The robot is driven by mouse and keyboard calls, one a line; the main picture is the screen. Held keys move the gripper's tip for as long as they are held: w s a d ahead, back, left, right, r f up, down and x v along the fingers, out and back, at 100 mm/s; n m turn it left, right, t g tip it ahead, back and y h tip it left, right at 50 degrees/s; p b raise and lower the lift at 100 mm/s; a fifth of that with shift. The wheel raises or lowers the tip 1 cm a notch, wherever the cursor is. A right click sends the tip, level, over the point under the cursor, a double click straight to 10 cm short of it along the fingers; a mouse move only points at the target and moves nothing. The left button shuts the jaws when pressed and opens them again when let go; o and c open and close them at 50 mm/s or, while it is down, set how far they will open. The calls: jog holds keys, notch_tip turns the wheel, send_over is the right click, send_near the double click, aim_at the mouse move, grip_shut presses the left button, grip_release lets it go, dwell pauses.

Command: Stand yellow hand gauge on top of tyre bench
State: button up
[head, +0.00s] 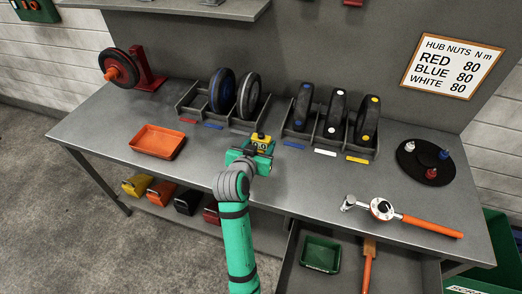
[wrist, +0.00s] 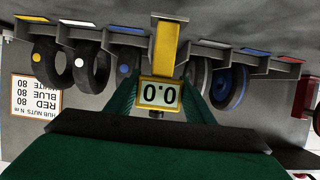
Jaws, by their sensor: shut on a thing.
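The yellow hand gauge (head: 260,139) is held in my gripper (head: 256,152) over the middle of the grey tyre bench (head: 305,185), in front of the wheel racks. In the wrist view, the gauge (wrist: 166,50) shows a yellow body and a pale display reading 0.0. The green fingers of my gripper (wrist: 165,108) stand on either side of it, shut on it. The wrist picture is upside down. I cannot tell whether the gauge's lower end touches the bench, as my gripper hides part of it.
Two wheel racks (head: 185,110) (head: 295,138) hold several wheels behind the gauge. An orange tray (head: 158,141) lies left. A torque wrench (head: 425,224) and a black disc (head: 410,160) with coloured nuts lie right. Bare bench lies around my gripper. An open drawer (head: 338,238) juts out in front.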

aim_at(261, 150)
jog(key=shift+f, duration=1.5)
jog(key=shift+f, duration=0.1)
jog(key=o, duration=1.2)
jog(key=shift+f, duration=0.1)
jog(key=shift+c, duration=0.2)
